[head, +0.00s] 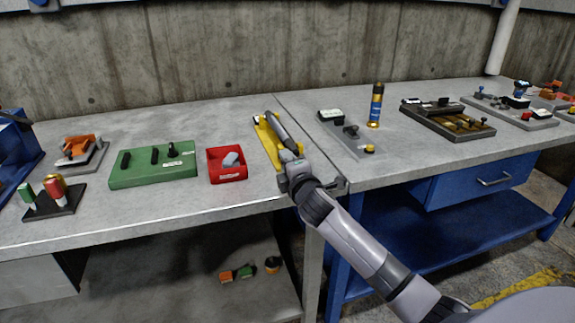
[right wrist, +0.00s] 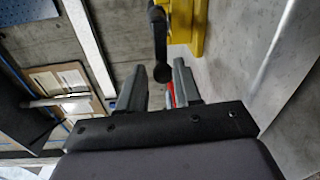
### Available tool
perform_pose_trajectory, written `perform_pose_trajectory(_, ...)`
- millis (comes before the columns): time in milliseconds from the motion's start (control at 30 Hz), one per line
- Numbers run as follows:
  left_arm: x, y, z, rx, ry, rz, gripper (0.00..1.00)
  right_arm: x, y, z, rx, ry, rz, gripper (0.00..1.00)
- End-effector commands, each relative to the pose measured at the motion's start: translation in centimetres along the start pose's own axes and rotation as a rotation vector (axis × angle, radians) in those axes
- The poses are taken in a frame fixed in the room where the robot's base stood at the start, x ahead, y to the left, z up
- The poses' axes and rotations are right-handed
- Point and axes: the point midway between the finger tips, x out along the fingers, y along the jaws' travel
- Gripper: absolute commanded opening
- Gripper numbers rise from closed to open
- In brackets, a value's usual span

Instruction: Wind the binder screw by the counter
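A yellow device (head: 262,140) stands at the right end of the left bench, and a dark grey bar (head: 283,132) slants along it. I cannot tell which part of it is the binder screw, and no counter can be made out. My right gripper (head: 290,160) is at its near end and hides part of it. In the right wrist view, the two fingers (right wrist: 160,85) are apart. A black crank with a round knob (right wrist: 162,72) shows between and just beyond the fingertips, beside the yellow body (right wrist: 197,25). A small red piece (right wrist: 169,96) shows between the fingers. My left gripper is not in view.
A red bin (head: 227,173) and a green block with black handles (head: 152,168) stand to the left.

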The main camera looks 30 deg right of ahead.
Motion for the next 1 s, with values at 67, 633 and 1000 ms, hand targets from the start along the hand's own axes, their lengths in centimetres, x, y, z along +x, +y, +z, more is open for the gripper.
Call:
perform_pose_trajectory(67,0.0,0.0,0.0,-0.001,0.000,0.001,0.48,0.0,-0.1,0.0,0.000,0.000,-0.001,0.33)
perform_pose_trajectory(633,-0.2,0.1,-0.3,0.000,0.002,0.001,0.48,-3.9,-0.2,0.0,-0.001,0.001,-0.003,0.33)
perform_pose_trajectory(1000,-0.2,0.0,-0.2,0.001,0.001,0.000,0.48,-7.0,-0.1,0.0,-0.001,0.000,-0.001,0.33)
